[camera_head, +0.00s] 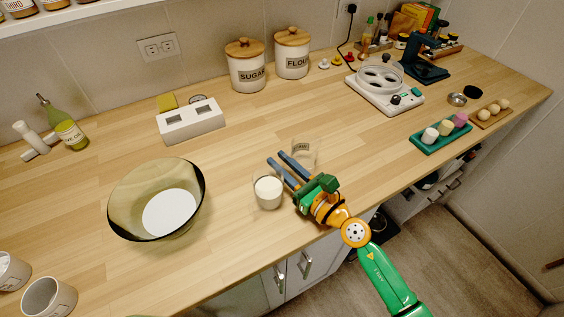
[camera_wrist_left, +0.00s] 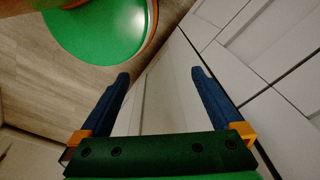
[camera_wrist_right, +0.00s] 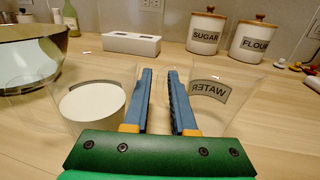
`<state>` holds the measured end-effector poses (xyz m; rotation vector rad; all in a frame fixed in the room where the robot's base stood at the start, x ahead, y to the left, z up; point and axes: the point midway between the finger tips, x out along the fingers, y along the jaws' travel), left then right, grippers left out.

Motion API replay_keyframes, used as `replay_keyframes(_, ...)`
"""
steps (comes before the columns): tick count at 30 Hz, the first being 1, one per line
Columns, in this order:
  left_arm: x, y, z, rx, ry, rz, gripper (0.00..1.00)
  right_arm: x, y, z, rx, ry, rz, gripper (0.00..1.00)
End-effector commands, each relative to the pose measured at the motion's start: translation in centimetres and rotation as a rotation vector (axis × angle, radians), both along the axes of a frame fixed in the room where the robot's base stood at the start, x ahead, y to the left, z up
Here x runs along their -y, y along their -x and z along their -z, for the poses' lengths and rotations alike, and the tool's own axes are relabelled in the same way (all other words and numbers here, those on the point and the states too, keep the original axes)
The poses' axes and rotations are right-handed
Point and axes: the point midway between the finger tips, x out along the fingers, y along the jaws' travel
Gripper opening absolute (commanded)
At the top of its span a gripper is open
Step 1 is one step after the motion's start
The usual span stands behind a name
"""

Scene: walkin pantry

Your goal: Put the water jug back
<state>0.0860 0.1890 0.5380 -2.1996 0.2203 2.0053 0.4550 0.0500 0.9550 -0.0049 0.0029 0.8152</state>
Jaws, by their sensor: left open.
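A clear jug (camera_head: 303,152) labelled WATER stands on the wooden counter, close to the right side of my right gripper (camera_head: 276,158). In the right wrist view the jug (camera_wrist_right: 232,102) is just right of the fingers, its lettering mirrored. The right fingers are a narrow gap apart. I cannot tell whether a clear part of the jug, such as a handle, is between them. A clear vessel with white contents (camera_head: 268,190) stands just left of the right gripper. My left gripper (camera_wrist_left: 160,75) is open and empty, low in front of the white cabinet fronts, out of the head view.
A large tinted bowl (camera_head: 125,200) stands to the left. Sugar (camera_head: 246,75) and flour (camera_head: 291,62) canisters stand at the wall. The counter middle is mostly clear.

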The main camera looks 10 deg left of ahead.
Motion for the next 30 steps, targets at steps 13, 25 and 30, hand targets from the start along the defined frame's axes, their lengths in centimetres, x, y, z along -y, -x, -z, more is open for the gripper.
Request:
replay_keyframes(13,-0.1,0.0,-0.1,0.0,-0.001,0.0,1.0,3.7,3.4,0.0,-0.002,0.004,0.001,0.24)
replay_keyframes(25,0.0,0.0,1.9,0.0,0.0,0.0,1.0,8.6,8.1,-0.1,-0.001,0.001,0.0,0.24)
replay_keyframes(30,0.0,0.0,1.8,0.0,0.0,0.0,1.0,8.8,8.3,-0.3,0.0,0.0,-0.001,0.24)
